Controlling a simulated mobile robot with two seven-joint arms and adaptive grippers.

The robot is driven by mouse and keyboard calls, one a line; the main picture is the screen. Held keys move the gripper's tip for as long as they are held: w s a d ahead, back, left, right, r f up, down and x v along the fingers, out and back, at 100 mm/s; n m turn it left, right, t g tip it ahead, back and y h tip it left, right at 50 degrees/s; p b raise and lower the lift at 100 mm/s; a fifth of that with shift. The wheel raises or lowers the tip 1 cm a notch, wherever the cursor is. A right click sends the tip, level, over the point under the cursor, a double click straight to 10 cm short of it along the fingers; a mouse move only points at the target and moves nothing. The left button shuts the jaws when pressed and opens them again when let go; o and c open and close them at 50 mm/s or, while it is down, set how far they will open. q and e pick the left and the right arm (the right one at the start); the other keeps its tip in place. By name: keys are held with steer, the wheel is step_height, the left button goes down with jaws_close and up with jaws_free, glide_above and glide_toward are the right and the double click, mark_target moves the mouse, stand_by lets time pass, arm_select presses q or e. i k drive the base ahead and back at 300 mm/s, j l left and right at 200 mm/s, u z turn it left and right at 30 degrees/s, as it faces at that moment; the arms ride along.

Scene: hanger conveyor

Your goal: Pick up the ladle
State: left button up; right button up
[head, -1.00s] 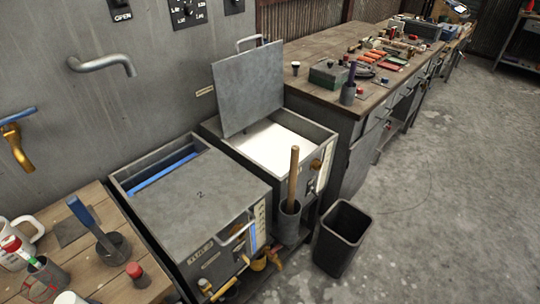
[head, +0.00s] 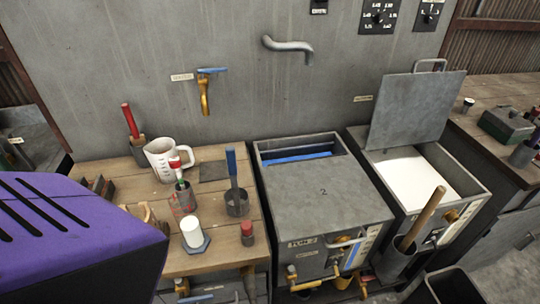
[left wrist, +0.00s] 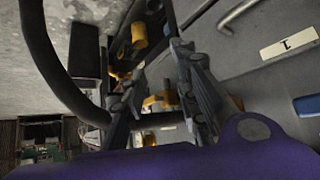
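No ladle bowl shows clearly. A long wooden handle (head: 424,216) leans out of a dark upright holder (head: 393,262) at the front of the right tank in the head view. A blue-handled tool (head: 232,168) stands in a small dark cup on the wooden table. I cannot tell which is the ladle; their lower ends are hidden. My left gripper (left wrist: 160,92) shows in the left wrist view with its fingers apart and nothing seen between them. In the head view only a purple part of mine shows at lower left. My right gripper is not in view.
A closed tank (head: 325,198) marked 2 stands beside an open tank (head: 480,200) with white contents and a raised lid (head: 412,110). A black bin (head: 455,287) is in front. The wooden table (head: 215,262) holds a measuring jug (head: 165,160) and cups. Yellow valves project at the tank fronts.

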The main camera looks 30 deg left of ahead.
mark_target(235, 198)
steer(key=k+j+u, duration=0.1)
steer(key=u, duration=0.25)
steer(key=k+j+u, duration=0.1)
steer(key=u, duration=0.25)
steer(key=j, duration=0.1)
